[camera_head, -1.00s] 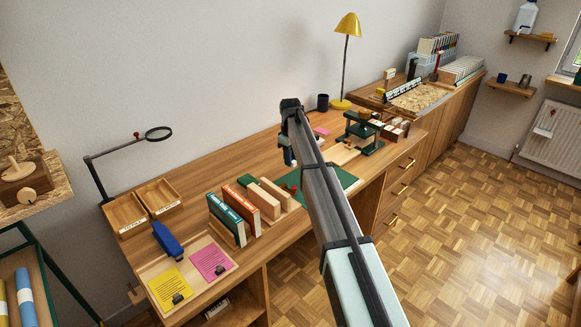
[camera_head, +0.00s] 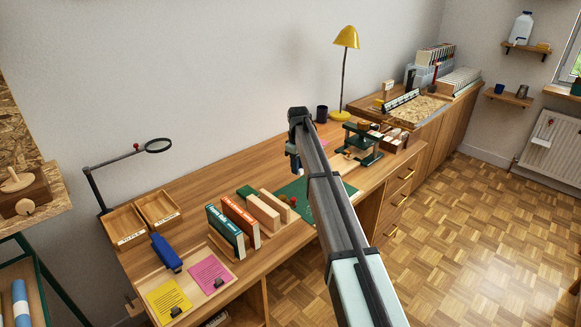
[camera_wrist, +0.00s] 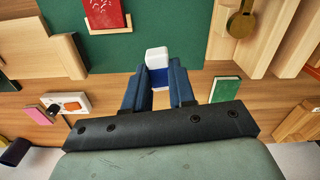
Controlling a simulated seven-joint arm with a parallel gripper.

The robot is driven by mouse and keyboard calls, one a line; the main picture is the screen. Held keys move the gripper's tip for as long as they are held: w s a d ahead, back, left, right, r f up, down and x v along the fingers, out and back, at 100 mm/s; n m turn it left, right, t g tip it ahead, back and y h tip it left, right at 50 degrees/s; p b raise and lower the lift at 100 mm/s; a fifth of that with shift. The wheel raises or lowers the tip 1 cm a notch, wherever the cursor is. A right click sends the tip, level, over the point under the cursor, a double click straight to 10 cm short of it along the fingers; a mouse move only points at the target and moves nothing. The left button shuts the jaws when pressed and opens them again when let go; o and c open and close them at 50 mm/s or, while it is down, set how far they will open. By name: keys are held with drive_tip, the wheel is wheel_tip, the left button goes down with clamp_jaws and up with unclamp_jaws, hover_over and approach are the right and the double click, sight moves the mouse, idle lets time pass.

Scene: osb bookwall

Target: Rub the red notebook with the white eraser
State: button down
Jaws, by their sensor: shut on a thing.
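My gripper (camera_wrist: 160,78) is shut on the white eraser (camera_wrist: 157,55), which has a blue sleeve and sticks out past the fingertips in the wrist view. The red notebook (camera_wrist: 105,13) shows at the upper left of the wrist view, partly cut off by the frame edge, with a pale wooden edge along its lower side. It is over the green mat (camera_wrist: 190,50). The eraser appears apart from the notebook. In the head view my gripper (camera_head: 293,158) hangs over the desk, and I cannot make out the eraser or clearly identify the notebook there.
Upright books (camera_head: 226,230) and wooden blocks (camera_head: 263,211) stand left of the mat. A green press-like tool (camera_head: 360,143) stands to its right. A yellow lamp (camera_head: 346,38) is behind. A small green book (camera_wrist: 225,89) lies right of my gripper in the wrist view.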

drive_tip(key=w+d+m, duration=0.1)
drive_tip(key=w+d, duration=0.2)
drive_tip(key=d, duration=0.9)
drive_tip(key=shift+n, duration=0.7)
drive_tip(key=shift+f, duration=3.55)
drive_tip(key=shift+s+a+f, duration=0.35)
drive_tip(key=shift+a+f, duration=0.1)
drive_tip(key=shift+f, duration=0.05)
drive_tip(key=shift+s+a+f, duration=0.1)
drive_tip(key=shift+s+a, duration=0.15)
drive_tip(key=shift+s, duration=0.05)
drive_tip(key=shift+s+a, duration=0.75)
drive_tip(key=shift+a, duration=0.1)
drive_tip(key=w+d, duration=0.2)
drive_tip(key=w, duration=0.1)
drive_tip(key=shift+d, duration=0.4)
drive_tip(key=shift+s+d, duration=0.5)
drive_tip(key=shift+s, duration=0.1)
drive_tip(key=shift+s+a, duration=1.3)
drive_tip(key=shift+a, duration=0.1)
drive_tip(key=w+d, duration=0.3)
wheel_tip(320, 180, up, 8)
drive_tip(key=shift+s, duration=0.15)
